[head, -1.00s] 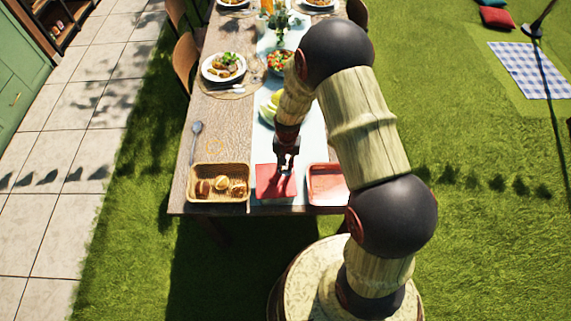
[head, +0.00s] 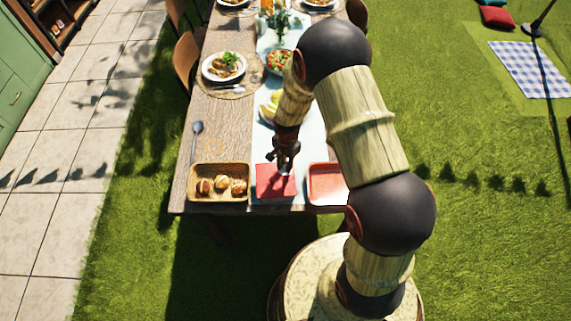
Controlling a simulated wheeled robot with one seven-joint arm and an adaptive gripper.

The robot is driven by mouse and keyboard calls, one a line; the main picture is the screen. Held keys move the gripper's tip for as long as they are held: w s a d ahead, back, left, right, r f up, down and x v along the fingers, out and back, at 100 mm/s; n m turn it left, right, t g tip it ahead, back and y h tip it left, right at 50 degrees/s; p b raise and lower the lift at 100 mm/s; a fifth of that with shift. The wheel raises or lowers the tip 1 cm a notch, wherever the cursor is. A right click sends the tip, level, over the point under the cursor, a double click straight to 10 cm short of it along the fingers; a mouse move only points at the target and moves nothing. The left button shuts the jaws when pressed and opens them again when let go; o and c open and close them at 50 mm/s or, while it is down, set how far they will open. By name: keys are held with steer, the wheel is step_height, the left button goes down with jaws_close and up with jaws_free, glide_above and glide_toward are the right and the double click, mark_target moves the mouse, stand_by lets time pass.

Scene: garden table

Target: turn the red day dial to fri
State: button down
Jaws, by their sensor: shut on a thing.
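A flat red square (head: 263,191) lies on the pale runner near the table's front edge. It looks like the red day dial's panel; the knob and any day letters are too small or hidden to read. My gripper (head: 283,170) points down over the upper middle of this red square. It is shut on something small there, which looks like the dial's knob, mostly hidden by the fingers. My arm reaches in from the right.
A basket of bread rolls (head: 220,168) stands just left of the red square. A red tray (head: 326,180) stands just right. A spoon (head: 194,140), a bowl of salad (head: 279,61) and a plate of food (head: 223,67) are further back on the wooden table (head: 228,130).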

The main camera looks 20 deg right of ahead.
stand_by(0.3)
steer(key=c, duration=1.8)
jaws_free()
steer(key=shift+c, duration=0.2)
steer(key=shift+o, duration=0.5)
step_height(320, 180, up, 12)
steer(key=shift+s+d, duration=0.1)
